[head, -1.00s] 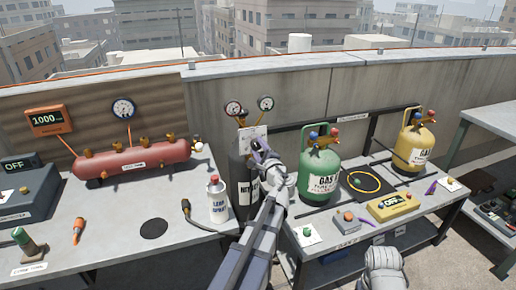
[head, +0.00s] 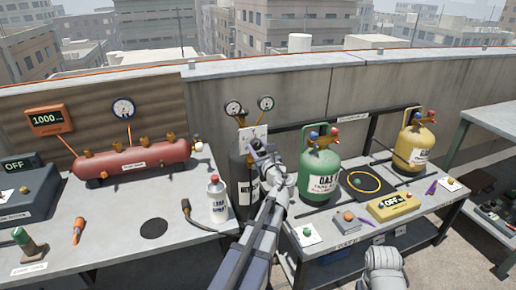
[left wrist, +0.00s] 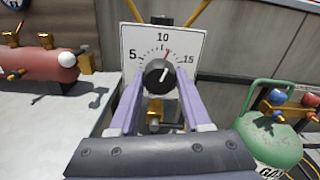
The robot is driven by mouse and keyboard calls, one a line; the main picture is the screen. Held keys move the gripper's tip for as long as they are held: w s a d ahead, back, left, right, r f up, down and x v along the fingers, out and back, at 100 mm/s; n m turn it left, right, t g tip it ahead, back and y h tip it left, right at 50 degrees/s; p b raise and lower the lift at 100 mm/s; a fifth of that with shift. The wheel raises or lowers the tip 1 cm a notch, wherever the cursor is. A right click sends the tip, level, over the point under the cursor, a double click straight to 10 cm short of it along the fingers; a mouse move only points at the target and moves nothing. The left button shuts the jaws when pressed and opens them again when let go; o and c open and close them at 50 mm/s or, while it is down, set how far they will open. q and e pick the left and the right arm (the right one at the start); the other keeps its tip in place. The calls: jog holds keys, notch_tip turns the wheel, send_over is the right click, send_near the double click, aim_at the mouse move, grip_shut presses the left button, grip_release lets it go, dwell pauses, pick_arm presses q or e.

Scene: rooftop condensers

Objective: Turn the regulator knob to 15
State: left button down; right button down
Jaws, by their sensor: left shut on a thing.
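The regulator knob (left wrist: 158,74) is black and round with a white mark, on a white dial plate (left wrist: 190,42) numbered 5, 10 and 15. A red mark on the scale lies just right of 10. The plate also shows in the head view (head: 247,132), above the dark cylinder (head: 240,178). My left gripper (head: 257,147) is shut on the knob, its purple fingers on either side in the left wrist view (left wrist: 160,77). In the head view the gripper hides the knob. My right gripper does not show.
Two round gauges (head: 233,108) stand above the plate. A green gas cylinder (head: 320,172) stands close on the right, a white spray can (head: 216,198) on the left. A red tank (head: 135,160) lies on the left bench. A yellow cylinder (head: 414,142) is farther right.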

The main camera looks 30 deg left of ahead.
pick_arm(q)
jog(key=m, duration=0.4)
jog(key=shift+s+m, duration=0.1)
jog(key=shift+m, duration=0.2)
jog(key=m, duration=0.4)
jog(key=shift+m, duration=0.3)
jog(key=shift+c, duration=1.8)
grip_release()
jog(key=shift+d, duration=0.1)
jog(key=v, duration=0.7)
jog(key=shift+s+d, duration=0.2)
jog(key=shift+s, duration=0.05)
